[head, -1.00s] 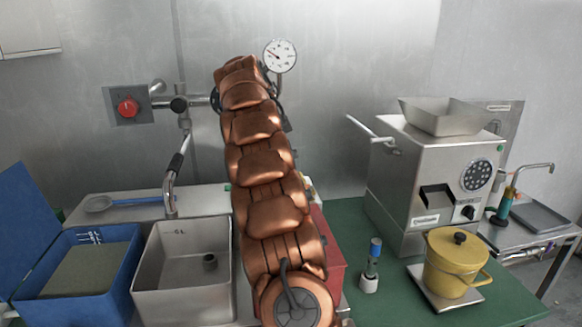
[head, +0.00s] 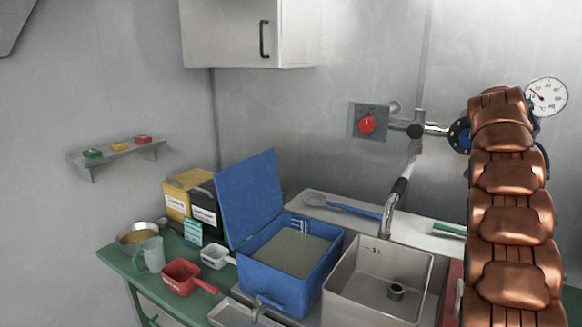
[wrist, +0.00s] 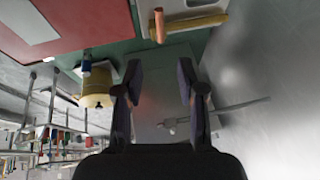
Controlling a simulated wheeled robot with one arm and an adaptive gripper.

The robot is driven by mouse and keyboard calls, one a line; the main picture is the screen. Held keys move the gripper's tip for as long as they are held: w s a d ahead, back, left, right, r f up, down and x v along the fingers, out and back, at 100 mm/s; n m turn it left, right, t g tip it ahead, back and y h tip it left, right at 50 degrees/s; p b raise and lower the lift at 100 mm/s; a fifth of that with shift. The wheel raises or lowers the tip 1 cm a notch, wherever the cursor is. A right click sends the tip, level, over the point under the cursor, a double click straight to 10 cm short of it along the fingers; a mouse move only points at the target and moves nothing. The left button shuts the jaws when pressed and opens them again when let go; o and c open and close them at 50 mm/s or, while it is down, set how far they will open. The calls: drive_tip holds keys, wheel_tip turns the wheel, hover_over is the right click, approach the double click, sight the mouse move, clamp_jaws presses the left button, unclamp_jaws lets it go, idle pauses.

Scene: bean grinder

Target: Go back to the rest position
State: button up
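My gripper (wrist: 160,82) shows in the wrist view with its two dark fingers spread apart and nothing held between them. A grey metal surface lies beyond the fingers. My copper-coloured arm stands upright at the right edge of the head view, in front of the wall gauge (head: 547,97) and the pipe. The gripper itself cannot be made out in the head view. The yellow pot (wrist: 97,90) shows left of the fingers in the wrist view, apart from them.
In the head view, a grey sink (head: 340,287) and an open blue box (head: 281,284) stand left of my arm. A red scoop (head: 184,278), white cup and yellow and black boxes crowd the green table. A wall cabinet (head: 235,35) hangs above.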

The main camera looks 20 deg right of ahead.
drive_tip(key=s+a+f+n+y, duration=0.15)
drive_tip(key=a+n, duration=0.55)
drive_tip(key=a, duration=0.7)
drive_tip(key=s+a+f+n+y, duration=0.15)
drive_tip(key=a+n, duration=0.55)
drive_tip(key=a, duration=0.7)
drive_tip(key=s+a+f+n, duration=0.4)
drive_tip(key=s+a, duration=0.2)
drive_tip(key=a, duration=0.1)
drive_tip(key=s+a+f+n+y, duration=0.1)
drive_tip(key=s+a+f+n, duration=0.4)
drive_tip(key=s+a, duration=0.2)
drive_tip(key=s+a+f+n+p, duration=0.1)
drive_tip(key=s+a+f+n, duration=0.4)
drive_tip(key=a, duration=0.3)
drive_tip(key=shift+s+a+y, duration=0.3)
drive_tip(key=shift+s+a, duration=0.05)
drive_tip(key=shift+s, duration=0.55)
